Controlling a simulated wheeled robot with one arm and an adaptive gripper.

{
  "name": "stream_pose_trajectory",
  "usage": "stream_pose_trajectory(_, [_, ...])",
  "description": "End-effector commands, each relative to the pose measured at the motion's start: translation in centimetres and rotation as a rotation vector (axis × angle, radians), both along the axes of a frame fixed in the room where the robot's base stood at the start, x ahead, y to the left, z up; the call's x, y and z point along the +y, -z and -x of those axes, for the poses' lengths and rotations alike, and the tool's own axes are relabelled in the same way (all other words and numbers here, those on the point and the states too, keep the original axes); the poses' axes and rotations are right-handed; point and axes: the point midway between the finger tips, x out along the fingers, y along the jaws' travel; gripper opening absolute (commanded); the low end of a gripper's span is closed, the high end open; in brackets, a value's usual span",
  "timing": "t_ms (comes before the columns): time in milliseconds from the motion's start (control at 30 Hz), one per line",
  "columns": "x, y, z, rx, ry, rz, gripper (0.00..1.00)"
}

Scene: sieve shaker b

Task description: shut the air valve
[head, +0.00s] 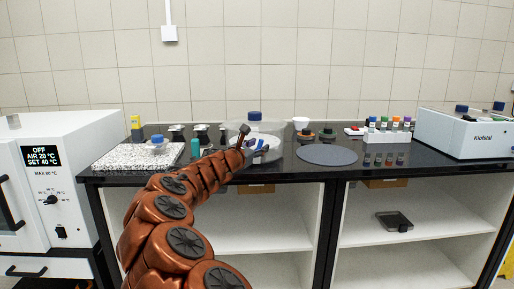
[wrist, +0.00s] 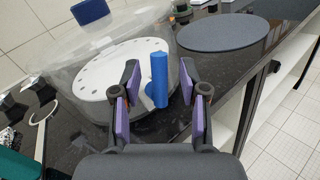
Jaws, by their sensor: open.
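The air valve shows in the wrist view as a blue bar-shaped handle (wrist: 159,78) on the near side of a clear round vessel (wrist: 95,68). The vessel holds a white perforated plate and has a blue knob (wrist: 90,11). In the head view the vessel (head: 236,128) stands on the dark bench, partly behind my arm. My gripper (wrist: 160,88) is open, with one purple-padded finger on each side of the blue handle and a gap on both sides. In the head view my gripper (head: 252,143) is at the vessel's front, small and partly hidden.
A grey round mat (head: 327,154) lies right of the vessel; it also shows in the wrist view (wrist: 222,32). A speckled slab (head: 128,157) is at left, and a rack of coloured-cap bottles (head: 388,136) at right. An oven (head: 60,180) and a white device (head: 465,134) flank the bench.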

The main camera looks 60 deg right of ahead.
Motion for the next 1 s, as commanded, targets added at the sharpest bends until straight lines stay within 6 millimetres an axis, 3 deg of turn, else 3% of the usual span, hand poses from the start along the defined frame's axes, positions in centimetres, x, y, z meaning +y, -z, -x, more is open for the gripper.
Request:
stream_pose_trajectory(67, [0.02,-0.01,-0.02,0.000,0.000,0.000,0.43])
stream_pose_trajectory(500, [0.04,-0.03,-0.02,0.000,-0.001,0.000,0.00])
stream_pose_trajectory(1000, [-0.05,-0.34,0.08,-0.050,-0.001,-0.040,0.00])
